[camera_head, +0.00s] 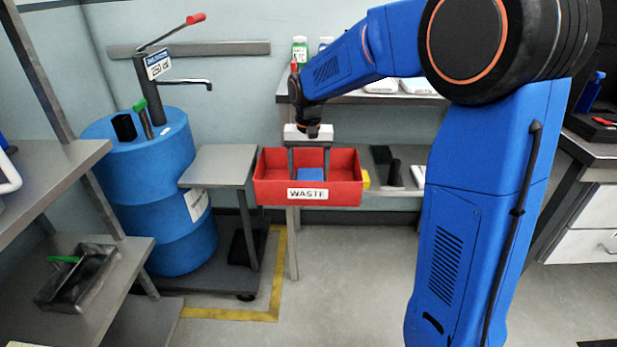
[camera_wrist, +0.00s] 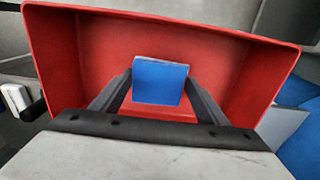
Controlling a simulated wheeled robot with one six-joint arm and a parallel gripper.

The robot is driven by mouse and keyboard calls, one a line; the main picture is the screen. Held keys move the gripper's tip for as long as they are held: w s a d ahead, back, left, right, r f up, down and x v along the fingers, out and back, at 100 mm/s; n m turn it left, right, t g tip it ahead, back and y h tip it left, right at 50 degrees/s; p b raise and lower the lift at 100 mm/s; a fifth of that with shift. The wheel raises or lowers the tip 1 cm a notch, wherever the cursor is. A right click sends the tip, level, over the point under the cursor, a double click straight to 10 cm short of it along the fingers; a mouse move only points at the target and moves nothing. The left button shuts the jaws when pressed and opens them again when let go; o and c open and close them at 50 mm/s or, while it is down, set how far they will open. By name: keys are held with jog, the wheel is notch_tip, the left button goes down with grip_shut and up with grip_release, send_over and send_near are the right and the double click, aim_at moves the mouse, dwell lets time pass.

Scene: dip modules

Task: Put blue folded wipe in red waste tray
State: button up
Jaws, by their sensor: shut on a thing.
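The red waste tray (camera_head: 347,193) with a white WASTE label stands on a grey shelf in the middle of the head view. It also fills most of the wrist view (camera_wrist: 200,30). My gripper (camera_head: 310,172) points down into the tray. It is shut on the blue folded wipe (camera_wrist: 160,81), which sits between the two fingers. In the head view the wipe (camera_head: 311,175) shows inside the tray behind its front wall. Its lower edge is hidden there, so I cannot tell whether it touches the tray floor.
A blue drum (camera_head: 150,190) with a pump stands at the left, beside a small grey stand (camera_head: 218,167). A yellow object (camera_head: 365,179) is just right of the tray. Dark items (camera_head: 393,172) lie further right on the shelf. A metal bin (camera_head: 78,275) is on the left rack.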

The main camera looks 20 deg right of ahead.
aim_at(309, 175)
jog(key=shift+f, duration=0.85)
jog(key=o, duration=0.9)
jog(key=shift+o, duration=0.2)
jog(key=shift+r, duration=0.15)
notch_tip(309, 175, up, 12)
jog(key=s+d+n+t, duration=0.1)
jog(key=s+d, duration=0.2)
jog(key=s, duration=0.7)
jog(key=s+d+n+t, duration=0.1)
jog(key=s+d+t, duration=0.1)
jog(key=s, duration=0.7)
jog(key=s+d+f+t, duration=0.1)
jog(key=s+f, duration=0.2)
jog(key=s, duration=0.4)
jog(key=s+d+f+n, duration=0.1)
jog(key=s+f, duration=0.2)
jog(key=s, duration=0.4)
jog(key=shift+s+f+n+t, duration=0.2)
jog(key=shift+f+n+t, duration=0.1)
jog(key=shift+t, duration=0.1)
